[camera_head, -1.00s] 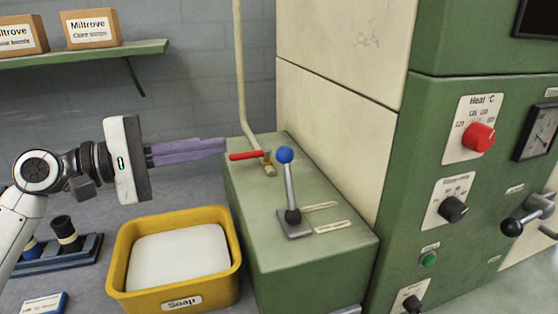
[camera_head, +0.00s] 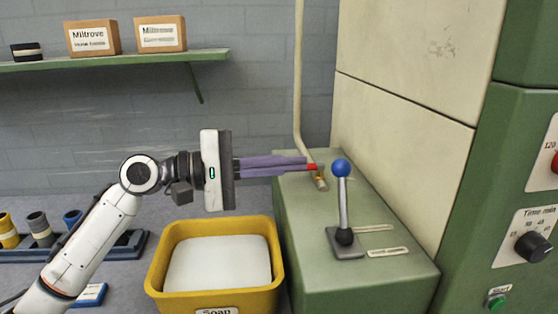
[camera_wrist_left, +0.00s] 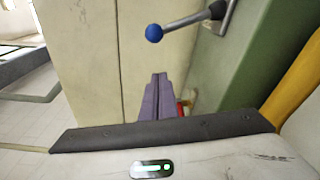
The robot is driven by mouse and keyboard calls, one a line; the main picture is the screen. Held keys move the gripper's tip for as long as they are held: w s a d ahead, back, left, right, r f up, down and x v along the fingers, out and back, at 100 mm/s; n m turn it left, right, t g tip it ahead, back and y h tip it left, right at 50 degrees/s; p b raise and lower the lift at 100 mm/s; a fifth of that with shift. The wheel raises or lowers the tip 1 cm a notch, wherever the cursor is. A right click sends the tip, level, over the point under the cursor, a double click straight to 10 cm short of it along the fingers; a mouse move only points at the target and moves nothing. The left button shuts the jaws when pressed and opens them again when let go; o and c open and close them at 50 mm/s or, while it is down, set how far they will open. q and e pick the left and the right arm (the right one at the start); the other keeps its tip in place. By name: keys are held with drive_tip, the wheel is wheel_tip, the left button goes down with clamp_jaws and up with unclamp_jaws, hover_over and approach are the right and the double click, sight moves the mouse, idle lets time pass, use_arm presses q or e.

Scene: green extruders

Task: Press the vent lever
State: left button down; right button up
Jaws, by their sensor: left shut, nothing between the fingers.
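A lever with a blue ball knob (camera_head: 341,168) stands nearly upright on a metal plate on top of the green box (camera_head: 360,285); the knob also shows in the left wrist view (camera_wrist_left: 153,32). A red valve handle (camera_head: 312,167) sits on the pipe behind it, mostly hidden by my fingers; part of it shows in the left wrist view (camera_wrist_left: 182,108). I cannot read which one is the vent lever. My left gripper (camera_head: 304,164) is shut and empty, its purple fingers overlapping the red handle, left of the blue knob. Contact cannot be told. My right gripper is out of view.
A yellow soap tub (camera_head: 157,272) stands below my left gripper. The cream and green machine wall (camera_head: 400,100) rises on the right, with a time dial (camera_head: 533,246). A shelf (camera_head: 110,60) with boxes is at the back left. A rack (camera_head: 135,240) holds coloured cylinders.

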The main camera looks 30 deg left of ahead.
sight(343, 199)
use_arm(q)
drive_tip(key=p+x, duration=0.1)
drive_tip(key=x, duration=0.5)
drive_tip(key=shift+r, duration=0.15)
drive_tip(key=s, duration=0.1)
drive_tip(key=s+d, duration=0.1)
drive_tip(key=s, duration=0.1)
drive_tip(key=shift+s+d+r+p, duration=0.25)
drive_tip(key=shift+s+r+p, duration=0.05)
drive_tip(key=shift+s+p, duration=0.05)
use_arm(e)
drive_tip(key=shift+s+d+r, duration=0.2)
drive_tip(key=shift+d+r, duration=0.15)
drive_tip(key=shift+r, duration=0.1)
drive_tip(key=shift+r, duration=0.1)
